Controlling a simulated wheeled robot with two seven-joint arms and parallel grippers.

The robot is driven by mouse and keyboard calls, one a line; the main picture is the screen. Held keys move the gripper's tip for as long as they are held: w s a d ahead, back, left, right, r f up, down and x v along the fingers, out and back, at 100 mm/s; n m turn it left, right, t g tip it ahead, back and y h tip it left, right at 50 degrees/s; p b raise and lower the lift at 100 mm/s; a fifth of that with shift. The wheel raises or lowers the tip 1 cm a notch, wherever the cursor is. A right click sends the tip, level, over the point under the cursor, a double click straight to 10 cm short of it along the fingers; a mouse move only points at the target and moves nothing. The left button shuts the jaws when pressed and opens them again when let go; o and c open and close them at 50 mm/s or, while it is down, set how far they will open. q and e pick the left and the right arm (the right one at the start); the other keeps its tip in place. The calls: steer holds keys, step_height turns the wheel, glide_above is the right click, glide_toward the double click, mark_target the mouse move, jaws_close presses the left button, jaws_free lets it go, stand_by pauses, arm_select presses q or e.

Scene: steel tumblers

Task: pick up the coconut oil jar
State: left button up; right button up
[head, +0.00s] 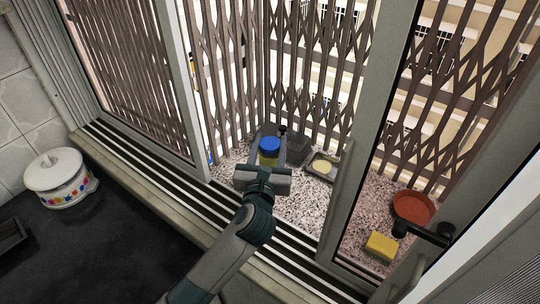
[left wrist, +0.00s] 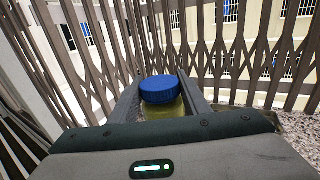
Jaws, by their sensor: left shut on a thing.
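The coconut oil jar (head: 269,147) has a blue lid and a yellowish body. It is on the speckled ledge outside the window, in front of the folding metal grille. My left gripper (head: 267,158) reaches through the open window and is shut on the jar. In the left wrist view the jar (left wrist: 161,91) stands upright between the two fingers, its blue lid on top. Its lower part is hidden behind the gripper body, so I cannot tell whether it touches the ledge. My right gripper is not in view.
A grey tray with a pale round item (head: 323,166) lies right of the jar. A terracotta saucer (head: 413,207) and a yellow sponge (head: 381,246) are further right. Window frame posts (head: 345,150) stand close to my arm. A white floral pot (head: 60,178) stands on the dark counter at left.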

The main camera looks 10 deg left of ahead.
arm_select(q)
steer(key=shift+r, duration=0.4)
